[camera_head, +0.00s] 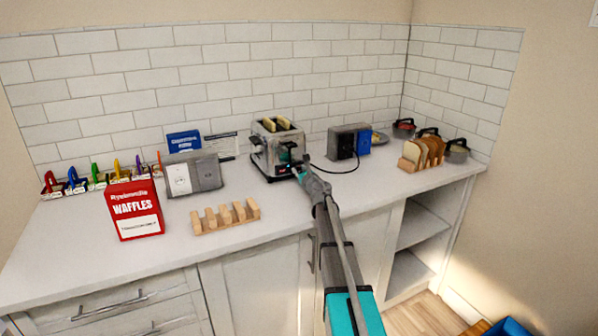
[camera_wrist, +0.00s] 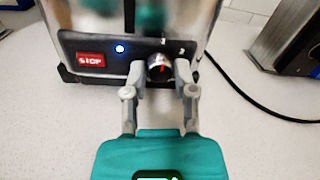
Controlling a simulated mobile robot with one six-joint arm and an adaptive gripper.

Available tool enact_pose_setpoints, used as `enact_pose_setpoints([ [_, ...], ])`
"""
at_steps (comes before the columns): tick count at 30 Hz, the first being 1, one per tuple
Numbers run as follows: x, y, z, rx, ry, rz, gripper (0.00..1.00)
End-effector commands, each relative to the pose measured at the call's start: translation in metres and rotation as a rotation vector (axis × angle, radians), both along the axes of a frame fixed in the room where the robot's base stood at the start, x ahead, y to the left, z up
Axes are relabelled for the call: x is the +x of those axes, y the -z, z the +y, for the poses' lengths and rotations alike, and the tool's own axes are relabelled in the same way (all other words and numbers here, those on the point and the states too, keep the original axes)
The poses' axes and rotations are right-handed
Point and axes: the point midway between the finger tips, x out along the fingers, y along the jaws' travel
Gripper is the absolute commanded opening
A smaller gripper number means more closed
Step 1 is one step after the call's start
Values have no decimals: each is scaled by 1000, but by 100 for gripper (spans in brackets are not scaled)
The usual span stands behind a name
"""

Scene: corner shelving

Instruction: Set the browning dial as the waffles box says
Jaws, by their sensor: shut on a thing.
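The red waffles box (camera_head: 117,197) stands at the front left of the counter. The small print on its white label is too small to read. The chrome toaster (camera_head: 262,157) stands near the back wall with two slices in its top slots. In the wrist view, the browning dial (camera_wrist: 159,65) is a dark knob with a red mark, on the toaster's black front panel. A number is partly visible at its upper right. My gripper (camera_wrist: 163,76) has one finger on each side of the dial and is shut on it. The fingers hide part of the dial's scale.
A red stop button (camera_wrist: 90,59) and a lit blue lamp (camera_wrist: 120,48) sit left of the dial. A black cable (camera_head: 345,170) lies on the right.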

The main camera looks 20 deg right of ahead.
Motion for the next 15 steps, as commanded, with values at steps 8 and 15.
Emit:
enact_pose_setpoints([
  [8,0,0,1,11,-2,0,0],
  [15,0,0,0,76,-1,2,0],
])
